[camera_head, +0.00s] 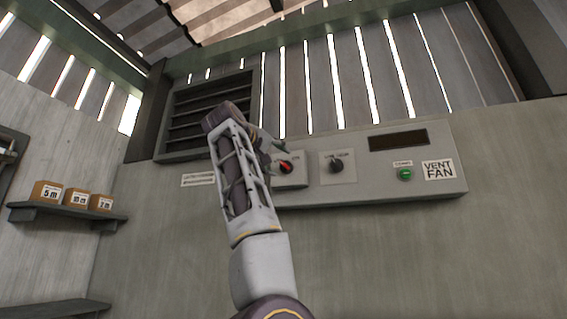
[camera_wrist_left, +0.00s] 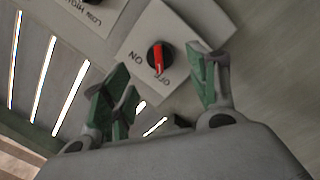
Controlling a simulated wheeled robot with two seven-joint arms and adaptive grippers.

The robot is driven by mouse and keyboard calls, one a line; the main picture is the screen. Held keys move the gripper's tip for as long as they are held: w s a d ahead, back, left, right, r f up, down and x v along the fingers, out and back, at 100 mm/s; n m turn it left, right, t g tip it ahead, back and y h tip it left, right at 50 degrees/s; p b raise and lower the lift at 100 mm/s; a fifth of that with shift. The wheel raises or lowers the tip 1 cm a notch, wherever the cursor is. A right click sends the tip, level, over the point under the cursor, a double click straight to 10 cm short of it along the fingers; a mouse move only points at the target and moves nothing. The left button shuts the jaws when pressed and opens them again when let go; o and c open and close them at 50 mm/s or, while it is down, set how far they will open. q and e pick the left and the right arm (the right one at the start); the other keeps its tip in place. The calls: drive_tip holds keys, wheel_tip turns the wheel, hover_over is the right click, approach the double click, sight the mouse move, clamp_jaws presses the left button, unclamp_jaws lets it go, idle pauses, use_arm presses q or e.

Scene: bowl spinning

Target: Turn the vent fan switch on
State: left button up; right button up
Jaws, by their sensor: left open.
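The vent fan switch is a black round knob with a red pointer (camera_head: 286,167) on a light plate at the left end of the wall panel. In the left wrist view the knob (camera_wrist_left: 159,58) has "ON" and "OFF" lettering beside it, and the red pointer lies toward the "OFF" side. My left gripper (camera_head: 275,147) is just beside the knob in the head view, partly hidden by its own arm. In the left wrist view its green fingertips (camera_wrist_left: 162,82) are spread apart, with the knob beyond the gap between them. No contact is visible. My right gripper is not in view.
A louvred vent (camera_head: 190,122) is behind my arm. A shelf (camera_head: 66,213) with small boxes is at left.

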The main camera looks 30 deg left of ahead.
sight(283, 165)
use_arm(q)
drive_tip(key=w, duration=0.1)
drive_tip(key=w+p, duration=0.1)
drive_tip(key=w, duration=0.3)
drive_tip(key=shift+a+r+p, duration=0.1)
drive_tip(key=shift+a+p, duration=0.25)
drive_tip(key=shift+p, duration=0.05)
drive_tip(key=shift+w, duration=0.6)
drive_tip(key=shift+w+a, duration=0.1)
drive_tip(key=shift+w, duration=0.05)
drive_tip(key=c, duration=1)
